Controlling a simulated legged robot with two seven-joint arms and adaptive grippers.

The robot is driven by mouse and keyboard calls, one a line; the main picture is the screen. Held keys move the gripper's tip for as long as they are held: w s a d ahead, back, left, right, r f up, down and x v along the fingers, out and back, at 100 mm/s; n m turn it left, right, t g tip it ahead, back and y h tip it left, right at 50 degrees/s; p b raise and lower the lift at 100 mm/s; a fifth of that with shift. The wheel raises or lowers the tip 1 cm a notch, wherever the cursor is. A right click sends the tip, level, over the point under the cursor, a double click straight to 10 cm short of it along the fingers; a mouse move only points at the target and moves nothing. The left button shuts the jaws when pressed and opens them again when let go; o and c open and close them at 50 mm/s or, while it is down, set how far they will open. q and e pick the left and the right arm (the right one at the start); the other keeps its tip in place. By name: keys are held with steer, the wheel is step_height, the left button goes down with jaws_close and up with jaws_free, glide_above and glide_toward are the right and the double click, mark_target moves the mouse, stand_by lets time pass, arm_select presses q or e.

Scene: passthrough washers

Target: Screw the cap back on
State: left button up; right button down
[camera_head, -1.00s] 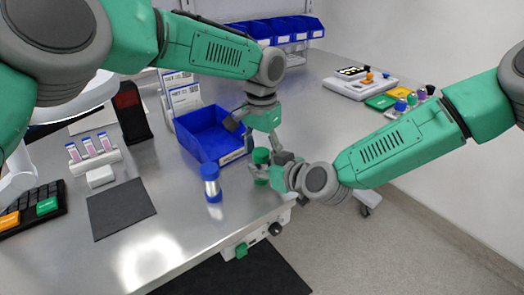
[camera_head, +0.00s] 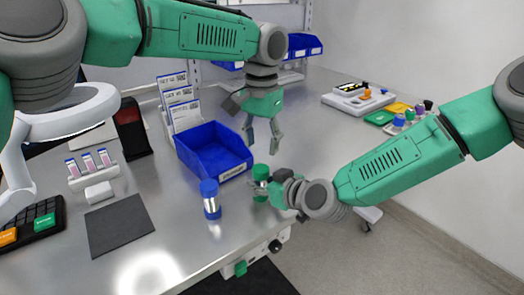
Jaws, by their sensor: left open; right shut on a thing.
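A bottle with a green cap (camera_head: 261,171) stands near the table's front edge, with the cap on top of its body. My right gripper (camera_head: 262,189) is shut on this bottle from the right, and its fingers hide part of the body. Whether the cap is fully seated cannot be told. My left gripper (camera_head: 262,140) is open and empty, pointing down above and behind the green cap, apart from it. A second bottle with a blue cap (camera_head: 209,187) and a silver body (camera_head: 212,206) stands upright to the left.
A blue bin (camera_head: 215,151) stands behind the bottles. A dark mat (camera_head: 119,225), a rack of vials (camera_head: 93,168) and a white block (camera_head: 99,192) lie to the left. A keyboard (camera_head: 32,223) is at far left. The table's front edge is close to my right gripper.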

mark_target(261, 168)
arm_select(q)
steer(key=shift+r, duration=0.4)
steer(key=shift+f, duration=4.05)
steer(key=shift+a, duration=0.1)
steer(key=c, duration=1)
steer(key=o, duration=1.4)
